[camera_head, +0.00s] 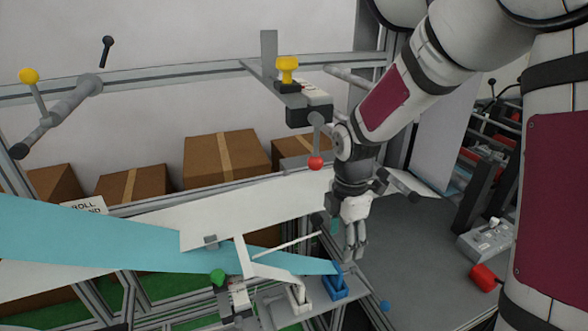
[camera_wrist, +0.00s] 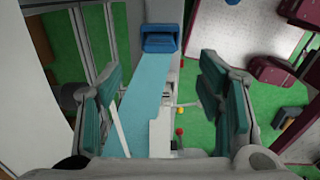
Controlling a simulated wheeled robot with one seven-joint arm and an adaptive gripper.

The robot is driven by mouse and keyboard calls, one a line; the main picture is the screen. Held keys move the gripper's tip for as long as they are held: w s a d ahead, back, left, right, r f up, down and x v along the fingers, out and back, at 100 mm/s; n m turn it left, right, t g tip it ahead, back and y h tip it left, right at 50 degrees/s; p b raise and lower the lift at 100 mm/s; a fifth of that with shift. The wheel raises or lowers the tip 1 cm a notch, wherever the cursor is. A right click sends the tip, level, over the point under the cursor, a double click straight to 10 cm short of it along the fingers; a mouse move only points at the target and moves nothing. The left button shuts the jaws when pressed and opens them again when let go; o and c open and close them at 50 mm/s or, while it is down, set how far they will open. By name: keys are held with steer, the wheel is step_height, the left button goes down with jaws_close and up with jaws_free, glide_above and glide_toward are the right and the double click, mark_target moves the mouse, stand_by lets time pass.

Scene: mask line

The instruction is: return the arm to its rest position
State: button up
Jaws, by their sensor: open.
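My gripper (camera_head: 356,240) points down at the lower right of the machine in the head view, close to the blue block at the end of the blue strip. In the wrist view my gripper (camera_wrist: 160,100) has its two teal-padded fingers wide apart, with nothing between them touching the pads. My arm comes down from the upper right in the head view, bent at the elbow. The blue strip (camera_head: 120,242) runs from the left to the blue block (camera_head: 336,286). In the wrist view the strip (camera_wrist: 148,92) lies below, between the fingers.
A red-knobbed lever (camera_head: 315,162) and yellow knob (camera_head: 287,68) stand close to my forearm. A green knob (camera_head: 218,277) sits lower left. Cardboard boxes (camera_head: 222,157) line the back. A grey control box (camera_head: 487,240) and red piece (camera_head: 484,278) lie at the right.

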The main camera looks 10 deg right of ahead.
steer(key=s+r+m+t, duration=0.5)
steer(key=s+r+m, duration=1.4)
steer(key=r+m, duration=0.1)
steer(key=shift+s+a+r+t, duration=0.15)
steer(key=shift+a+r+t, duration=0.05)
steer(key=shift+r+t, duration=0.1)
